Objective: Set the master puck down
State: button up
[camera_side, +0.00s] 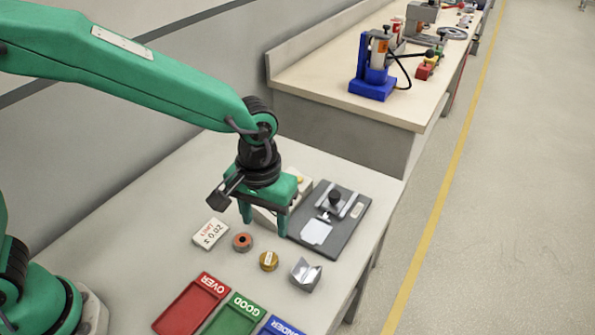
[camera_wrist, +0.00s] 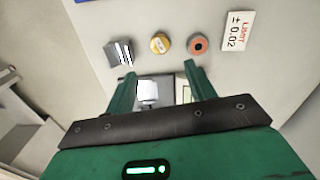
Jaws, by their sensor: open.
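A brass-coloured puck (camera_side: 268,261), seemingly the master puck, stands upright on the pale bench between an orange-centred grey puck and a metal V-block. It also shows in the wrist view (camera_wrist: 160,43); the marking on its top is too small to read. The orange-centred puck (camera_side: 242,242) is just to its left in the side view. My gripper (camera_side: 264,226) is open, with nothing between its fingers. Its fingers point down and are behind the two pucks in the side view. In the wrist view the fingertips (camera_wrist: 161,70) are apart from the brass puck.
A dark base plate (camera_side: 347,240) with a black-knobbed fixture is right of my gripper. The V-block (camera_side: 306,274), a limit card (camera_side: 210,233) and red (camera_side: 192,305), green (camera_side: 236,317) and blue (camera_side: 279,326) trays are nearby. A white box is partly hidden behind my gripper.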

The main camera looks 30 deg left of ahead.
jog(key=shift+r, duration=0.55)
jog(key=s+a+r+t, duration=0.2)
jog(key=s+a+r, duration=0.1)
jog(key=a+r, duration=0.75)
jog(key=s+a+r+m+t, duration=0.1)
jog(key=s+a+t, duration=0.2)
jog(key=s+a, duration=0.5)
jog(key=a, duration=0.4)
jog(key=shift+s+a+r+t, duration=0.15)
jog(key=shift+s+a+t, duration=0.1)
jog(key=shift+s+t, duration=0.05)
